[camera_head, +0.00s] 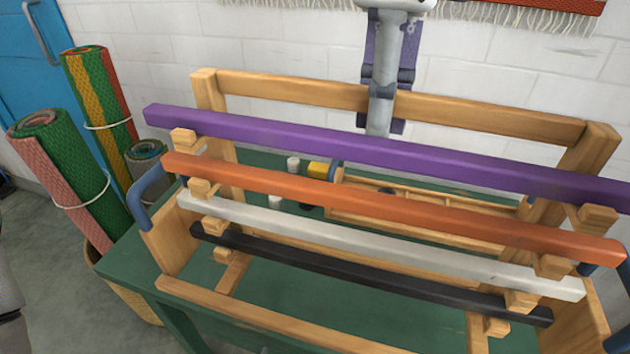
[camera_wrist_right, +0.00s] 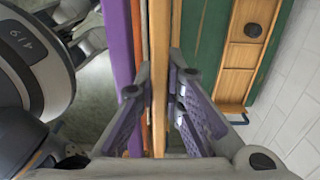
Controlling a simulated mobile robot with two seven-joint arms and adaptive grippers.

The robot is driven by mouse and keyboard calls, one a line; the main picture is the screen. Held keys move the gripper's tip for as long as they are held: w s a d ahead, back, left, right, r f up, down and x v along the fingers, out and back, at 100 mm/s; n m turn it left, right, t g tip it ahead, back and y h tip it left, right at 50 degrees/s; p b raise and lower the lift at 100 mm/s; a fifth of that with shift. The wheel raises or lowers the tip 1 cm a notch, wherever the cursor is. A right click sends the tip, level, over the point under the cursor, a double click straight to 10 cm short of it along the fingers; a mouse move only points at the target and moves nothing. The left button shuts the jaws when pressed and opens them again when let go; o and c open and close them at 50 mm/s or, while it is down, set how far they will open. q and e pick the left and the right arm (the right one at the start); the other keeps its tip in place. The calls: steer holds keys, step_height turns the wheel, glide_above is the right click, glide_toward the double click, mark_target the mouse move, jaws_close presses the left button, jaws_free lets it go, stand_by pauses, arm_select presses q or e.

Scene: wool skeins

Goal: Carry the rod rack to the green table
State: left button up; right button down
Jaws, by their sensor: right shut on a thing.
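The rod rack (camera_head: 290,88) is a wooden frame with stepped pegs bearing a purple rod, an orange rod, a white rod and a black rod. Blue handles (camera_head: 151,184) show at its ends. It stands level over the green table (camera_head: 130,268); I cannot tell whether its feet touch the top. My right gripper (camera_head: 382,112) comes from above and is shut on the rack's back top rail. In the right wrist view the rail (camera_wrist_right: 160,40) runs between the fingers (camera_wrist_right: 160,75), with the purple rod beside it. My left gripper is not in view.
A wooden tray (camera_head: 350,207), a yellow block (camera_head: 320,170) and small white cylinders (camera_head: 293,163) lie on the table behind the rods. Rolled mats (camera_head: 70,180) stand in a basket (camera_head: 125,290) at the left. A white brick wall (camera_head: 270,40) stands close behind.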

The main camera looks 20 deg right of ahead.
steer(key=w+a+f, duration=0.2)
steer(key=w+f, duration=1)
stand_by(0.3)
steer(key=c, duration=1.7)
jaws_free()
steer(key=shift+d+f, duration=0.1)
steer(key=shift+f, duration=0.05)
step_height(320, 180, up, 12)
